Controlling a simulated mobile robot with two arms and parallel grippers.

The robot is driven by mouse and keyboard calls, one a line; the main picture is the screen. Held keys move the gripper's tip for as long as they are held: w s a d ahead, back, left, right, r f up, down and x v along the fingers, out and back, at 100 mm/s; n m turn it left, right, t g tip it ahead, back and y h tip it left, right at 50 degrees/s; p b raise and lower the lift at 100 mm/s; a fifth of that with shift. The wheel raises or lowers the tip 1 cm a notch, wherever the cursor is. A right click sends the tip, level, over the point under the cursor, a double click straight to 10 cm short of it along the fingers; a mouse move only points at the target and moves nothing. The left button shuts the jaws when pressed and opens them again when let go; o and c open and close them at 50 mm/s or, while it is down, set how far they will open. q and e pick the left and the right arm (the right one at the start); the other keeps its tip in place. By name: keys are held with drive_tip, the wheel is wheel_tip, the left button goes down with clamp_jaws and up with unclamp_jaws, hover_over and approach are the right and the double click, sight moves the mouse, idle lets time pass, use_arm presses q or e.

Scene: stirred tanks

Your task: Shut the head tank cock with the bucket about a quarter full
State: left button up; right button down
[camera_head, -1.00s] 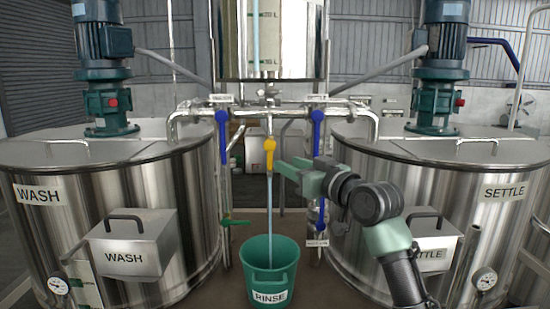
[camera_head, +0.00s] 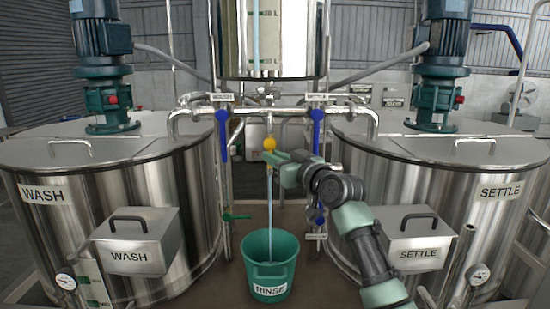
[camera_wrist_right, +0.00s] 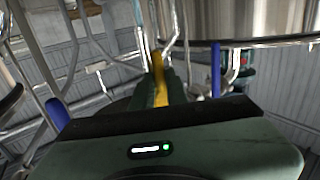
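The yellow head tank cock (camera_head: 269,143) hangs on the spout under the pipe manifold. A thin stream of water runs down below it into the green bucket (camera_head: 270,272), labelled RINSE, on the floor. The water level in the bucket is hard to make out. My right gripper (camera_head: 272,157) is at the cock and covers the lower part of its handle. In the right wrist view the yellow handle (camera_wrist_right: 159,78) lies between the green fingers (camera_wrist_right: 164,88), which look closed against it. My left gripper is not in view.
The steel head tank (camera_head: 230,40) is above the manifold. The WASH tank (camera_head: 190,200) stands left and the SETTLE tank (camera_head: 470,225) right.

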drive_tip(key=shift+r, duration=0.1)
idle(0.3)
drive_tip(key=shift+d+r+n+g+h, duration=0.25)
drive_tip(key=shift+r+n+g+h, duration=0.45)
drive_tip(key=shift+n+h, duration=1.05)
drive_tip(key=shift+d+r+n+g+h, duration=0.25)
drive_tip(key=shift+r+n+g+h, duration=0.35)
drive_tip(key=shift+n+h, duration=1.2)
drive_tip(key=shift+d+r+n+g+h, duration=0.25)
drive_tip(key=shift+r+n+g+h, duration=0.45)
drive_tip(key=shift+n+h, duration=1.05)
drive_tip(key=shift+n, duration=0.4)
drive_tip(key=c, duration=1.4)
unclamp_jaws()
drive_tip(key=shift+y, duration=0.3)
drive_tip(key=shift+s, duration=0.1)
